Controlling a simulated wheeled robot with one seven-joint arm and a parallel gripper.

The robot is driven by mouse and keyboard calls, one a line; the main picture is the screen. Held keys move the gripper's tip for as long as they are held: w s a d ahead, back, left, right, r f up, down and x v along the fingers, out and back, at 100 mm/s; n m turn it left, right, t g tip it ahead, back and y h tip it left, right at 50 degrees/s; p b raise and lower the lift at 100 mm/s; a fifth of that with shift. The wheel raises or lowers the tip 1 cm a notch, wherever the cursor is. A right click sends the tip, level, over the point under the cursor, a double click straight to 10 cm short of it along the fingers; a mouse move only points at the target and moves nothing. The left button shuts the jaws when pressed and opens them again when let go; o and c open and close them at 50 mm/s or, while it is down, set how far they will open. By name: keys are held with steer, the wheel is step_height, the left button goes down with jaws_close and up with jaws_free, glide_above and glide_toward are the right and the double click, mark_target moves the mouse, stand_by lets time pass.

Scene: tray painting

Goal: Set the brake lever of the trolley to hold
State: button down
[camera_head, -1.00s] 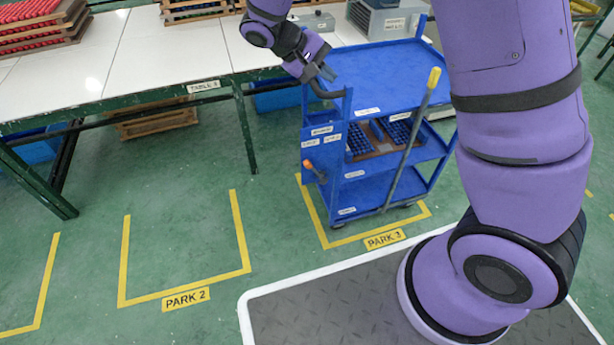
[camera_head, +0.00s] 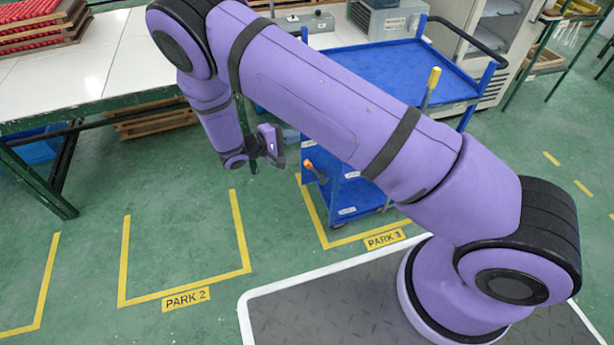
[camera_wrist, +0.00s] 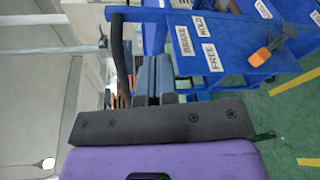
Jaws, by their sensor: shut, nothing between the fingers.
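The blue trolley (camera_head: 400,65) stands in the PARK 3 bay, partly hidden behind my arm. Its brake lever (camera_head: 309,165) has an orange knob and sits low on the end panel. In the wrist view the lever (camera_wrist: 262,56) shows at the right, its knob leaning to the side of the FREE label (camera_wrist: 212,57). The HOLD label (camera_wrist: 202,26) and BRAKE label (camera_wrist: 183,40) are beside it. My gripper (camera_head: 279,158) is shut and empty, left of the end panel and apart from the lever. Its fingers (camera_wrist: 153,80) also show in the wrist view.
The trolley's dark push handle (camera_wrist: 121,55) is close to my fingers in the wrist view. Table 1 (camera_head: 130,55) stands at the left and back. A yellow-topped pole (camera_head: 432,85) rises beside the trolley. The PARK 2 bay (camera_head: 185,297) is empty floor.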

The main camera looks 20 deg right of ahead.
mark_target(314, 170)
steer(key=s+a+f+n+t+y, duration=0.1)
steer(key=f+n+t, duration=0.4)
steer(key=f, duration=0.9)
steer(key=s+a+f+n+t+y, duration=0.1)
steer(key=s+f+n+t+y, duration=0.3)
steer(key=f+t, duration=0.6)
step_height(314, 170, down, 4)
steer(key=shift+s+a+f+n, duration=0.1)
steer(key=shift+s+a+n, duration=0.25)
steer(key=shift+s+n, duration=0.6)
steer(key=shift+w+n, duration=0.25)
steer(key=shift+w, duration=0.05)
steer(key=x, duration=0.4)
steer(key=s+d+x, duration=0.1)
steer(key=x, duration=0.3)
steer(key=d+r+x, duration=0.1)
steer(key=x, duration=0.4)
steer(key=shift+s+r, duration=0.1)
steer(key=shift+s, duration=0.25)
steer(key=shift+r, duration=0.1)
